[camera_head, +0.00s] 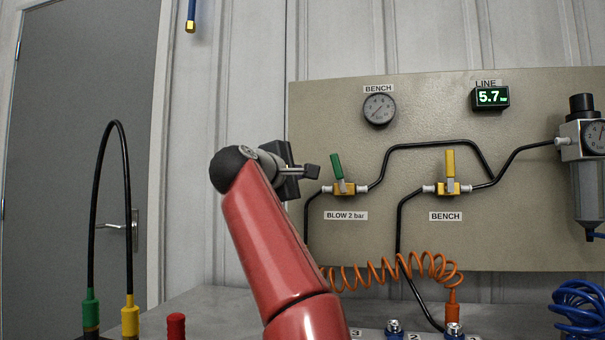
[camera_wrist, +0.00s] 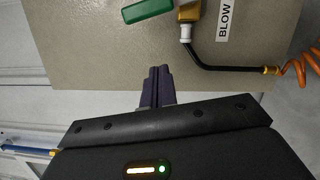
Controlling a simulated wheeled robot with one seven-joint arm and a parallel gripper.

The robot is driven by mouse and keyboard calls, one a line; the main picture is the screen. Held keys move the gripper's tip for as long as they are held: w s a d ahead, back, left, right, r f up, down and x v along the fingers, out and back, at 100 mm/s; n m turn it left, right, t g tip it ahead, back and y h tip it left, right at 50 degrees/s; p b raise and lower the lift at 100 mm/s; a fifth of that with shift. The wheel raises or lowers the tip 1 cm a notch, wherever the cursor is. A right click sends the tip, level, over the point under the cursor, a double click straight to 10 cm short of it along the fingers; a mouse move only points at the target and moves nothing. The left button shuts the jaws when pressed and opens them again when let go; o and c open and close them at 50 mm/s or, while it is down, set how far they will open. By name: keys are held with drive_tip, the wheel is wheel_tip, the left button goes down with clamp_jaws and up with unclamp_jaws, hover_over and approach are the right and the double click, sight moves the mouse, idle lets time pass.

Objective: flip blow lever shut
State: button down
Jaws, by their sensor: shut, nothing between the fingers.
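The blow valve's green lever (camera_head: 336,167) stands nearly upright, tilted a little to the left, on a brass valve body (camera_head: 344,188) above the label "BLOW 2 bar" (camera_head: 346,216). In the wrist view the green lever (camera_wrist: 148,9) shows at the top edge, partly cut off. My gripper (camera_head: 312,171) is just left of the lever, with a small gap visible between them. In the wrist view the fingers (camera_wrist: 157,72) are together and empty, below the lever in the picture.
A second valve with a yellow lever (camera_head: 450,163), upright, is to the right above a "BENCH" label. Black hoses run between the valves and a regulator (camera_head: 588,150). An orange coiled hose (camera_head: 400,270) hangs below the panel (camera_head: 520,230). The panel left of the green lever is clear apart from my gripper.

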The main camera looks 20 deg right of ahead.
drive_tip(key=b+v, duration=0.2)
drive_tip(key=v, duration=0.7)
drive_tip(key=shift+s+d, duration=0.25)
drive_tip(key=shift+s, duration=0.1)
drive_tip(key=shift+r, duration=0.1)
